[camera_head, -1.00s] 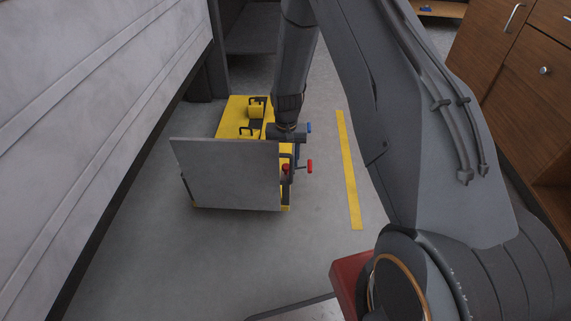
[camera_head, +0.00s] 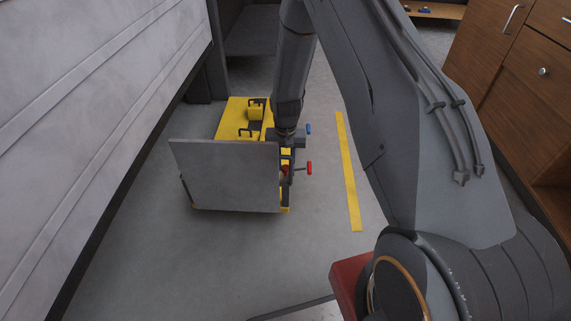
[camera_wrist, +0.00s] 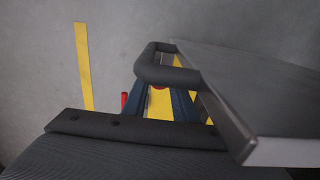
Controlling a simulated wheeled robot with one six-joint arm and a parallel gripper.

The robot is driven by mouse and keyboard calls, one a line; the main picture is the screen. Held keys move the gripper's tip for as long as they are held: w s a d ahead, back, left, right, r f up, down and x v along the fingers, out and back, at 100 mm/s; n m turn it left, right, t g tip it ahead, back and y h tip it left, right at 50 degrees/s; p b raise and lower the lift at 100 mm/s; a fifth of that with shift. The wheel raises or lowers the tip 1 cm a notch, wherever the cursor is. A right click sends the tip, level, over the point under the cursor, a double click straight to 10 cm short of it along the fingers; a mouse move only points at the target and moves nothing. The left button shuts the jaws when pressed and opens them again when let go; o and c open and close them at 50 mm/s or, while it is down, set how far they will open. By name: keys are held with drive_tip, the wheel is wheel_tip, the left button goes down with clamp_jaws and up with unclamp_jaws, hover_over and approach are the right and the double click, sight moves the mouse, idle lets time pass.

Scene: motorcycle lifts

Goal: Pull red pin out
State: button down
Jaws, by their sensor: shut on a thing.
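The red pin (camera_head: 285,169) is a small red knob at the front right of the yellow motorcycle lift (camera_head: 232,120), beside the upright grey plate (camera_head: 225,175). In the wrist view only a sliver of red pin (camera_wrist: 158,87) shows between my blue fingertips. My gripper (camera_head: 288,158) reaches down to it from above, its fingers closed together on the pin. The fingers and the plate hide most of the pin, and I cannot tell how far it sits in its hole.
A dark looped bar (camera_wrist: 168,72) arches close to my fingers. A red-ended lever (camera_head: 308,168) and a blue-ended lever (camera_head: 308,129) stick out to the right. Floor around the yellow stripe (camera_head: 348,170) is clear. A grey wall panel (camera_head: 90,110) stands left.

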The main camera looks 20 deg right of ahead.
sight(286, 167)
wheel_tip(286, 167, up, 5)
drive_tip(key=p, duration=0.2)
drive_tip(key=shift+f+p, duration=0.1)
drive_tip(key=shift+p, duration=0.25)
drive_tip(key=c, duration=1.4)
unclamp_jaws()
wheel_tip(286, 167, up, 8)
drive_tip(key=p, duration=0.1)
drive_tip(key=shift+f, duration=0.15)
